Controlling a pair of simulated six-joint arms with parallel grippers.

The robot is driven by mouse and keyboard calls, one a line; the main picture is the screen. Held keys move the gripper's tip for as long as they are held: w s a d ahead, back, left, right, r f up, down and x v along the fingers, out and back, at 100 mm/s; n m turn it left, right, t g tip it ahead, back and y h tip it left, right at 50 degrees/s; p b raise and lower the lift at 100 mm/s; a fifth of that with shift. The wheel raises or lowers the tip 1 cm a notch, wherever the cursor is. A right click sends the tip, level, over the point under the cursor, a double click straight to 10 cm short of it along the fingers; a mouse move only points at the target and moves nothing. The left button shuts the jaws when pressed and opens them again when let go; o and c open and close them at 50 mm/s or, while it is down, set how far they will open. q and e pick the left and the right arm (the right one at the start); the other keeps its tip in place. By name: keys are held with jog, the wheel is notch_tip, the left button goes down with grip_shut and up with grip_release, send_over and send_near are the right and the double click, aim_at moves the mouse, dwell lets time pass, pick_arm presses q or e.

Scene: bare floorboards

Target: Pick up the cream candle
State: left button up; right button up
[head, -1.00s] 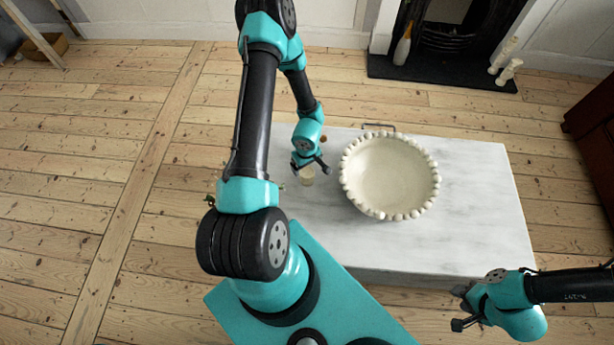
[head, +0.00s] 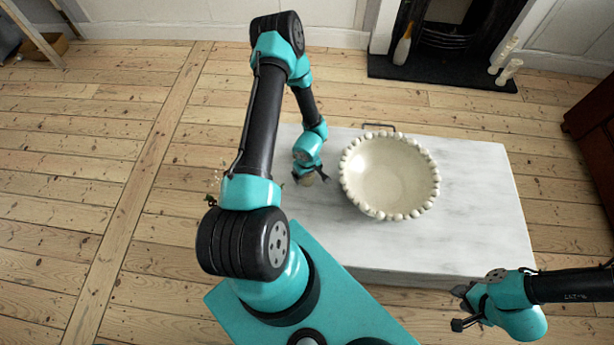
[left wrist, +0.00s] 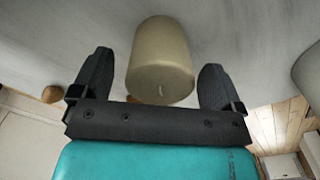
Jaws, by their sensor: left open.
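The cream candle (left wrist: 160,62) stands on the white marble slab (head: 470,190). In the left wrist view it sits between the two fingers of my left gripper (left wrist: 150,88), with a gap on both sides. In the head view only a small part of the candle (head: 308,182) shows under my left gripper (head: 311,178), which is open and empty. My right gripper (head: 460,308) is at the lower right, off the slab's front edge, with its fingers apart and nothing between them.
A large cream bowl (head: 388,175) with a beaded rim stands on the slab right of my left gripper. A thin dark handle (head: 379,127) shows behind it. A round brown object (left wrist: 52,94) is left of the fingers in the wrist view. The slab's right side is clear.

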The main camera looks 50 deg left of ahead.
pick_arm(q)
jog(key=shift+f, duration=0.65)
jog(key=shift+c, duration=0.2)
jog(key=c, duration=1.1)
